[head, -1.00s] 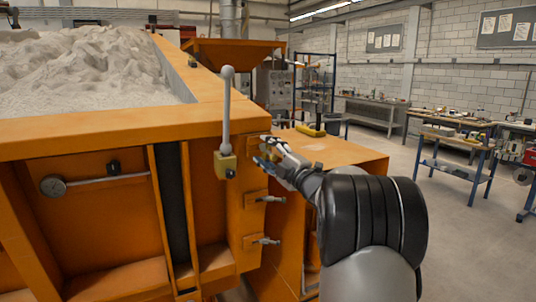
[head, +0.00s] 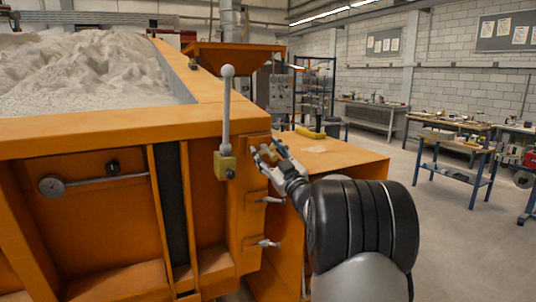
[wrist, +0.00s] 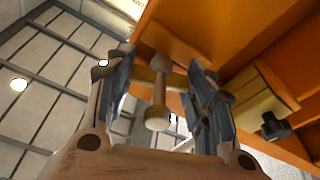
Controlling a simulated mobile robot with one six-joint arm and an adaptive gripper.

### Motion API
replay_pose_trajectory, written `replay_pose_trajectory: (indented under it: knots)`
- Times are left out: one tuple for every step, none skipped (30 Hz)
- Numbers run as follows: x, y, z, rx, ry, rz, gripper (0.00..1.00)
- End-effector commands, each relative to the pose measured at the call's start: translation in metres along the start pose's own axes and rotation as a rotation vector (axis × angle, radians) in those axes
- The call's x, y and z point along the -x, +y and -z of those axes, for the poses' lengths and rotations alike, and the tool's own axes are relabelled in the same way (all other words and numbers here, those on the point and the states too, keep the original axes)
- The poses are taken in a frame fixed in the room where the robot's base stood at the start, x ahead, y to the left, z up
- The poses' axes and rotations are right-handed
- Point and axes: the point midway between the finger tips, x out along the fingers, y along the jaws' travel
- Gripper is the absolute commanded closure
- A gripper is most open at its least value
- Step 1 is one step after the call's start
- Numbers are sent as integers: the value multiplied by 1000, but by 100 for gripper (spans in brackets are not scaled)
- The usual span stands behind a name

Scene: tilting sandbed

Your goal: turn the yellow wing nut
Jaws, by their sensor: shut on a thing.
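The yellow wing nut (wrist: 178,79) shows in the wrist view as a yellowish crosspiece between my fingers, with a pale rounded stem at its middle pointing toward the camera. My gripper (wrist: 161,88) has one finger on each side of it and is shut on it. In the head view my gripper (head: 267,151) is at the upper right corner of the orange sandbed frame, just right of the yellow block under the lever. The nut is mostly hidden by the fingers there.
A grey lever (head: 226,115) with a ball top stands on a yellow block (head: 225,166) close left of my gripper. Two grey clamp handles (head: 268,199) (head: 266,243) stick out below. An orange table (head: 335,155) lies behind, to the right.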

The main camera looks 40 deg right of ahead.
Motion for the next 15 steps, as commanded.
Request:
replay_pose_trajectory:
  knots:
    - [0, 0, 1, -38, 3, -7, 75]
    - [0, 0, 1, -60, 3, -11, 75]
    - [0, 0, 1, -89, 3, -18, 75]
    - [0, 0, 1, -111, 3, -21, 75]
    - [0, 0, 2, -129, 3, -25, 75]
    - [0, 0, 2, -155, 2, -30, 75]
    - [-1, 0, 2, -172, 3, -33, 75]
    - [-1, 0, 2, -190, 2, -37, 75]
    - [-1, 0, 2, -209, 2, -40, 75]
    - [-1, 0, 2, -224, 2, -42, 75]
    - [-1, 0, 2, -236, 2, -45, 75]
    - [-1, 0, 2, -251, 2, -48, 75]
    - [-1, 0, 2, -262, 2, -50, 75]
    - [-1, 0, 2, -271, 2, -52, 75]
    - [-1, 0, 2, -282, 3, -54, 75]
